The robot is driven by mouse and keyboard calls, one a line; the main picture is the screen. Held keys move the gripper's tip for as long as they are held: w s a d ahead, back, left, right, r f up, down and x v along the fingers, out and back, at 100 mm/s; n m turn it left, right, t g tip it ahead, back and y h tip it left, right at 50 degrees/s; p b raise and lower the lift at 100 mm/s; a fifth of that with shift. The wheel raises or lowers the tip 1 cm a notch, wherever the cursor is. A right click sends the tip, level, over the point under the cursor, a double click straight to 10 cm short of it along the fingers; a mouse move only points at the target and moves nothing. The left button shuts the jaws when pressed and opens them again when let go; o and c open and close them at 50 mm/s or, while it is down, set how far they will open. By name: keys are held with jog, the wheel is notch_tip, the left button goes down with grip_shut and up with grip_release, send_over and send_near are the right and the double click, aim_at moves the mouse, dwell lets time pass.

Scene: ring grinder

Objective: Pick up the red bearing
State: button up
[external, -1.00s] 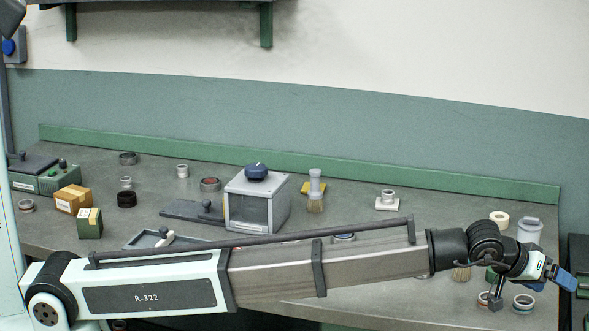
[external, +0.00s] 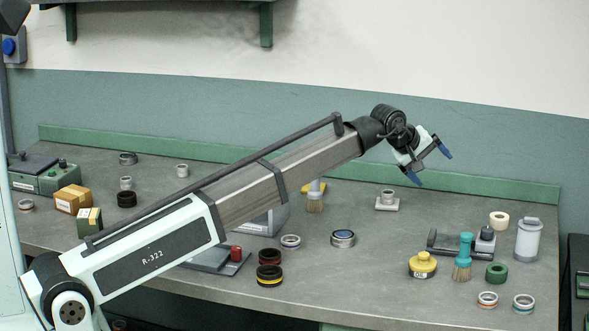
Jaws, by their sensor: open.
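My gripper (external: 430,164) is open and empty, with its two blue fingertips spread apart in the air above the back right of the bench. A silvery ring with an orange-red band (external: 488,299) lies near the front right edge, well below my gripper. A dark ring with a red band (external: 270,252) lies at the front middle, behind a similar dark ring with a yellow band (external: 270,275). I cannot tell which of these is the red bearing. A ring with a reddish centre, at the left of the box earlier, is hidden behind my arm now.
A grey box (external: 270,221) is mostly behind my arm. The bench's middle right is fairly clear.

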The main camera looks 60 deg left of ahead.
jog(key=s+a+f+n+g+y, duration=0.1)
jog(key=s+a+g, duration=0.3)
jog(key=a, duration=1.1)
jog(key=n+g+h, duration=0.2)
jog(key=n+g, duration=0.1)
jog(key=g, duration=0.2)
send_over(210, 181)
jog(key=f, duration=0.8)
jog(key=shift+w+d+f, duration=0.1)
jog(key=shift+w+f, duration=0.05)
jog(key=shift+w, duration=0.05)
jog(key=shift+s+f, duration=0.15)
jog(key=shift+f, duration=2.5)
jog(key=shift+c, duration=0.3)
jog(key=c, duration=1.3)
